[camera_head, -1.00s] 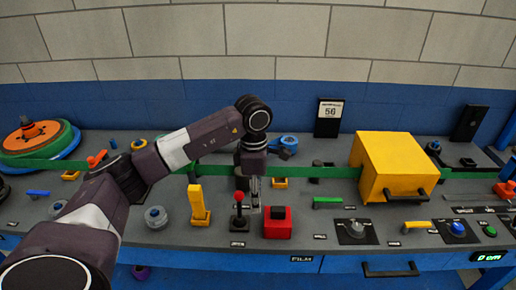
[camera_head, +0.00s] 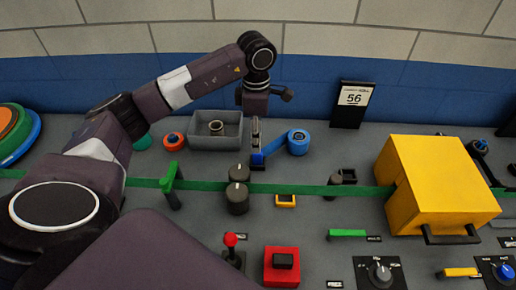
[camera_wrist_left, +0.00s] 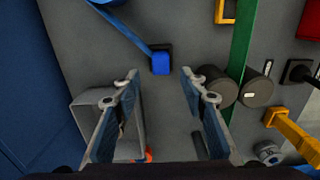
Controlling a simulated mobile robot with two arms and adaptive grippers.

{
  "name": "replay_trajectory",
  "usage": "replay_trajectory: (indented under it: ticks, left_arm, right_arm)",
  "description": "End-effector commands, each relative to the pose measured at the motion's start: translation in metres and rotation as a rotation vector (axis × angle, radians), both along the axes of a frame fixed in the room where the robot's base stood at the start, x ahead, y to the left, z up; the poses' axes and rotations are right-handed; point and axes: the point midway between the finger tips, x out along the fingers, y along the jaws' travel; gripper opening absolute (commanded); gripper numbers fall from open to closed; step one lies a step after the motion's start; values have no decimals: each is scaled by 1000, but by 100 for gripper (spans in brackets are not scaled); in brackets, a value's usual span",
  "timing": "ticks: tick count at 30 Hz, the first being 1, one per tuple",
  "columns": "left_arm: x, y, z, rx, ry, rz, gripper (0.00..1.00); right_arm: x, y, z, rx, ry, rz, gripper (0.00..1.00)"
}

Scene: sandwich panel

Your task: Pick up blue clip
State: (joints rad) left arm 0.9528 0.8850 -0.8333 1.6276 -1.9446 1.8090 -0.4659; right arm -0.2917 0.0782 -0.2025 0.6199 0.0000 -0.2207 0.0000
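A small blue clip (camera_head: 258,159) sits at the end of a blue strip that runs from a blue roll (camera_head: 299,142), at the back middle of the panel. In the left wrist view the clip (camera_wrist_left: 161,63) is a blue block in front of a black piece. My left gripper (camera_head: 256,134) points down just above the clip, and part of that area is hidden behind it in the head view. In the left wrist view my left gripper (camera_wrist_left: 159,75) is open and empty, with the clip just beyond and between its fingertips. My right gripper is not in view.
A grey tray (camera_head: 232,136) with a ring inside stands left of the gripper. Dark rollers (camera_head: 238,197) with a green band (camera_head: 320,190) lie in front. A yellow box (camera_head: 438,185) stands at right. A blue wall (camera_head: 310,92) is close behind.

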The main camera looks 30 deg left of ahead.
Motion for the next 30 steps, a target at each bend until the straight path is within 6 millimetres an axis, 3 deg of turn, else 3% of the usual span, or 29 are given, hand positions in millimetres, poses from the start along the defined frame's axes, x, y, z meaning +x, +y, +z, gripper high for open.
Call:
replay_trajectory:
  ticks: [3, 6, 15, 24, 30]
  left_arm:
    - [-1, 0, -13, -1, 5, -1, 39]
    - [0, -1, -23, -1, 5, 0, 39]
    - [2, -2, -64, -1, 3, 1, 39]
    - [3, -2, -70, 0, 0, 0, 39]
    - [3, -2, -70, 0, 0, 0, 17]
  right_arm:
    - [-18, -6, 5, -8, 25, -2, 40]
    - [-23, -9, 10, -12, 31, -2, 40]
    - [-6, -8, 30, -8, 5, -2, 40]
    - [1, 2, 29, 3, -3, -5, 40]
    - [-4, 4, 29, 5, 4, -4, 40]
